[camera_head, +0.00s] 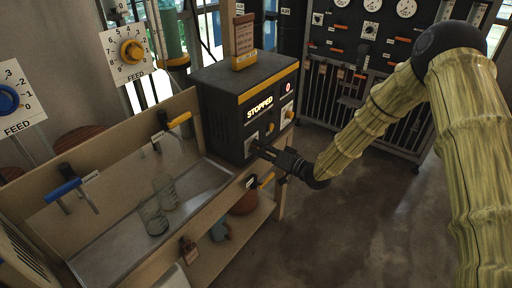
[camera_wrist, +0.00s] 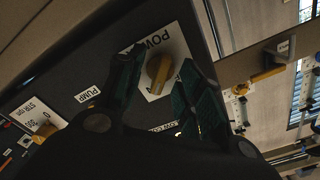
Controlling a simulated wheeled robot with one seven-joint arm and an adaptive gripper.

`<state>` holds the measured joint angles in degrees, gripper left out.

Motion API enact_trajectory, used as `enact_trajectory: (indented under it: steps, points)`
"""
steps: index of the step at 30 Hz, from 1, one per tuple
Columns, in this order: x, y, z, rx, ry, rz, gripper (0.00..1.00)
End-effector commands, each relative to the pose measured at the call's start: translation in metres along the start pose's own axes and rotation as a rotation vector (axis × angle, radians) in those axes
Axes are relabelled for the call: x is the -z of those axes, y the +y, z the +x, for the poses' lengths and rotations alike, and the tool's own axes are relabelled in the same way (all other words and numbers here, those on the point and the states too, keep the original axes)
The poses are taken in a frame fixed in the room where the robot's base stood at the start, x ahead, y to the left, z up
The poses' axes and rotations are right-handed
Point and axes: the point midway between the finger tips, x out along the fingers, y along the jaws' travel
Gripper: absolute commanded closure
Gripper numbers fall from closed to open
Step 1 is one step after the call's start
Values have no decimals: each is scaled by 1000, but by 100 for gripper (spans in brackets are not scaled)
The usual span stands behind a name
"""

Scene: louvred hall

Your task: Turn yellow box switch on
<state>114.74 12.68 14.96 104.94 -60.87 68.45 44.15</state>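The dark box with a yellow band (camera_head: 236,108) stands at the end of the bench, and its lit panel reads "STOPPED". In the wrist view a yellow knob (camera_wrist: 160,73) sits on a white plate marked "POW...", the rest of the word hidden. My gripper (camera_wrist: 163,92) is open, with one green-padded finger on each side of this knob; I cannot tell whether they touch it. In the head view my gripper (camera_head: 262,147) is at the lower front of the box, covering part of that plate.
Other yellow knobs sit on the box, one on its right side (camera_head: 288,114). A "PUMP" label (camera_wrist: 88,94) is near the power plate. Yellow-handled (camera_head: 266,180) and blue-handled (camera_head: 62,190) levers project from the bench. Glass jars (camera_head: 153,217) stand in the tray.

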Motion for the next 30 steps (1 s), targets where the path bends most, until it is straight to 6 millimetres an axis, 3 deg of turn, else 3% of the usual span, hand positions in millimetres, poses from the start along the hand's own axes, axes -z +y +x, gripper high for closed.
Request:
enact_trajectory:
  steps: [19, 30]
  points:
    - [1, -1, -58, -1, 1, 1, 63]
    - [0, 0, -64, 0, 0, 0, 63]
